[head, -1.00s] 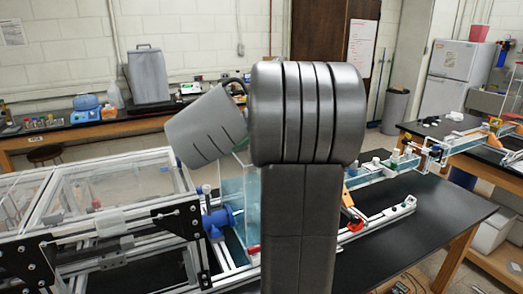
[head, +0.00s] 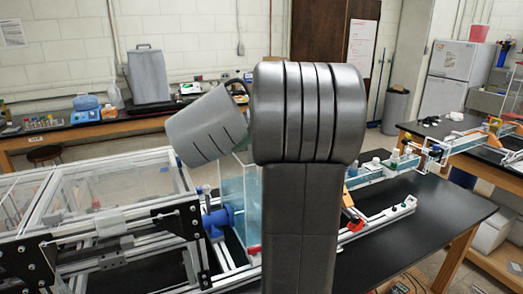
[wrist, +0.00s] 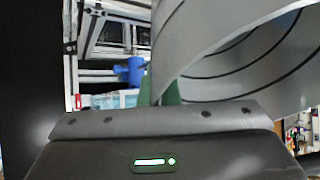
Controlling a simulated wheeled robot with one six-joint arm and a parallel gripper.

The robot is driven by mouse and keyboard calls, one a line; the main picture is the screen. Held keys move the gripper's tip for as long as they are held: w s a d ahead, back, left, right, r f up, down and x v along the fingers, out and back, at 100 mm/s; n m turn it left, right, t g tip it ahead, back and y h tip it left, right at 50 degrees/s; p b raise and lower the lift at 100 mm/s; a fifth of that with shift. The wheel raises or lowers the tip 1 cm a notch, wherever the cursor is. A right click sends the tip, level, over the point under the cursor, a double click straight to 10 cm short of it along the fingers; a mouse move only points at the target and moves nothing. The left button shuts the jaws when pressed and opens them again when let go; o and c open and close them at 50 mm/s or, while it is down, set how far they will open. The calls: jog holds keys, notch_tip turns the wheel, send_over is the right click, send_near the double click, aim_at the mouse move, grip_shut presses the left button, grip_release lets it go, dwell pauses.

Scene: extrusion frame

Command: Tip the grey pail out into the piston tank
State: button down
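The grey pail (head: 205,128) hangs in the air in the head view, tilted with its upper end leaning right. It is close above and left of the clear, blue-tinted piston tank (head: 240,195). My arm hides part of the tank and my gripper in that view. In the wrist view the pail (wrist: 235,55) fills the upper right, and my gripper (wrist: 172,92) shows only in part below it. The pail is held up with no other support seen, so my gripper is shut on it. No stream of contents is visible.
A blue valve fitting (head: 216,220) sits at the tank's left, beside the metal extrusion frame (head: 110,222). A rail with small bottles (head: 395,160) runs to the right over the black table (head: 430,225), which has bare room at its front.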

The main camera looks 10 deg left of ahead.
jog(key=shift+d+f+y, duration=0.15)
jog(key=shift+f+y, duration=0.15)
jog(key=shift+y, duration=0.4)
dwell(2.5)
